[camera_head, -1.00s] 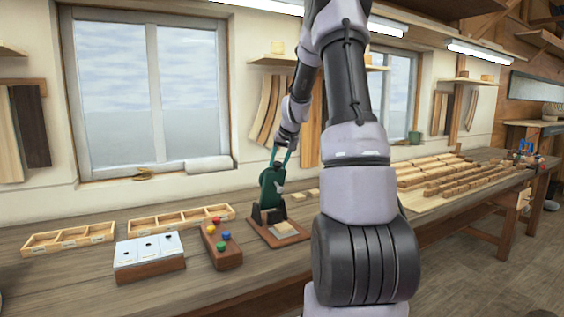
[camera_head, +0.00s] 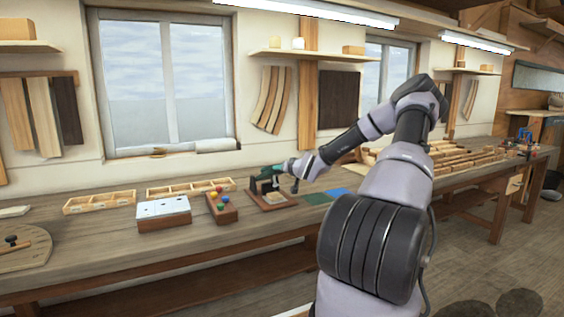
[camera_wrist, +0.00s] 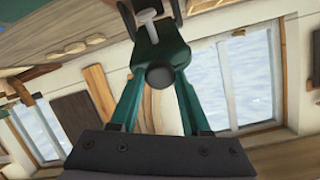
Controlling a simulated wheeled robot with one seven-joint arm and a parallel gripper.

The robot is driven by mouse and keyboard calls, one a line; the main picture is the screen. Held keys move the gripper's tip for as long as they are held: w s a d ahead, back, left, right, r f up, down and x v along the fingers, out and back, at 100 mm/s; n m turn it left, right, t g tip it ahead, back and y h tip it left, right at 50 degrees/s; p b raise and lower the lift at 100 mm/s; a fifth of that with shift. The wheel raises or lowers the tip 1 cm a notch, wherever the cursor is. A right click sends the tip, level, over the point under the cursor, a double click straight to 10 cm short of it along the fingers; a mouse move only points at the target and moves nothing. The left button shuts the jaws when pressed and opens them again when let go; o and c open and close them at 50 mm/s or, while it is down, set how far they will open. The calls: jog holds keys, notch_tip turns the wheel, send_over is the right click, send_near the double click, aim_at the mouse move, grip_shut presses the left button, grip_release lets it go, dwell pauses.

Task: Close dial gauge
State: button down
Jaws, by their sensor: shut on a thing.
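The dial gauge (camera_head: 264,181) is a dark green hinged piece on a brown wooden base (camera_head: 275,205) on the workbench. A pale square pad (camera_head: 274,197) lies on the base. My gripper (camera_head: 280,171) reaches it from the right and is low over the base. In the wrist view my teal fingers (camera_wrist: 160,76) close on a dark round knob (camera_wrist: 160,75) of the gauge. A green part and a light metal pin (camera_wrist: 149,22) show beyond the knob. How far the hinged piece is from its base is too small to tell.
Left of the gauge stand a block with coloured knobs (camera_head: 221,206), a white-topped box (camera_head: 163,213) and wooden trays (camera_head: 99,202). Green and blue mats (camera_head: 317,198) lie to the right, before rows of wooden blocks (camera_head: 455,158). A round board (camera_head: 22,255) is at the near left.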

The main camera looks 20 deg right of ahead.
jog(key=f+t, duration=0.1)
jog(key=f, duration=0.1)
jog(key=s+f+t, duration=0.1)
jog(key=f+t, duration=0.1)
jog(key=f, duration=0.1)
jog(key=s+f+t, duration=0.1)
jog(key=f, duration=0.2)
jog(key=shift+s+f, duration=0.1)
jog(key=shift+f, duration=0.05)
jog(key=shift+f+t, duration=0.8)
jog(key=shift+f, duration=0.35)
jog(key=shift+c, duration=2)
grip_release()
jog(key=shift+a+f, duration=0.1)
jog(key=shift+s, duration=0.4)
jog(key=s+f, duration=0.2)
jog(key=s, duration=0.7)
jog(key=shift+s+d, duration=0.2)
jog(key=shift+s, duration=0.1)
